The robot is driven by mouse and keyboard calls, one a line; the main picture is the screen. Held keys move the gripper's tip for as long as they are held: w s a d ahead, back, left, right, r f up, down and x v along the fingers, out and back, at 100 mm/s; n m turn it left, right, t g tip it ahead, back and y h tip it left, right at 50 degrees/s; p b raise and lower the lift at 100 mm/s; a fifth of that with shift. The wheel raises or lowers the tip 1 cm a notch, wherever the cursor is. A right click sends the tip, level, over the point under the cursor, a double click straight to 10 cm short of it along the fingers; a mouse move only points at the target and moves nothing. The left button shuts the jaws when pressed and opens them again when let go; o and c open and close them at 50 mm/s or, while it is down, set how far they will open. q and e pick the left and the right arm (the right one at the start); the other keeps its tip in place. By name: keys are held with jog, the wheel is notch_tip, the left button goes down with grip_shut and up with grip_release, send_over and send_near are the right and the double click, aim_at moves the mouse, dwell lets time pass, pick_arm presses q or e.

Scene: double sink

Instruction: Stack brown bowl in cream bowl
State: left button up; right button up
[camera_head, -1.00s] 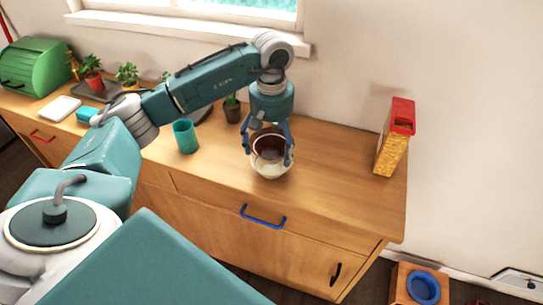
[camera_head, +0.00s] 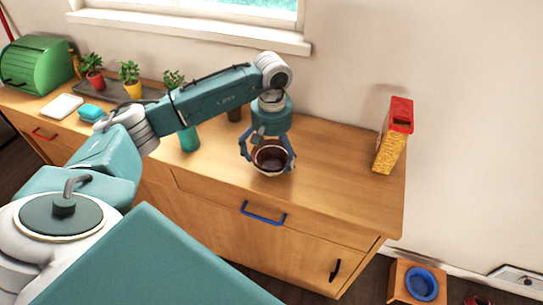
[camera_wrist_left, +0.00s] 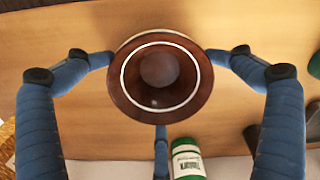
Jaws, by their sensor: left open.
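The brown bowl (camera_head: 271,156) sits inside the cream bowl (camera_head: 270,173) on the wooden counter, and only a little of the cream bowl shows below and around it. My left gripper (camera_head: 268,160) is over the bowls from above with its blue fingers spread on either side of the rim. In the left wrist view the brown bowl (camera_wrist_left: 160,98) shows from above with a pale ring inside its rim. My left gripper (camera_wrist_left: 160,60) is open there, its fingertips close to the rim; contact is unclear. The cream bowl is mostly hidden. My right gripper is out of view.
A red-topped box (camera_head: 394,136) stands at the counter's right end. A teal cup (camera_head: 189,139) and potted plants (camera_head: 131,80) stand to the left, partly behind my arm. A green labelled can (camera_wrist_left: 187,158) shows in the left wrist view. The counter between bowls and box is clear.

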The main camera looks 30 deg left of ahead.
aim_at(272, 165)
pick_arm(q)
jog(key=shift+d, duration=0.1)
notch_tip(272, 165, up, 11)
jog(key=b, duration=0.2)
jog(key=shift+w+r+b, duration=0.15)
jog(key=shift+b, duration=0.25)
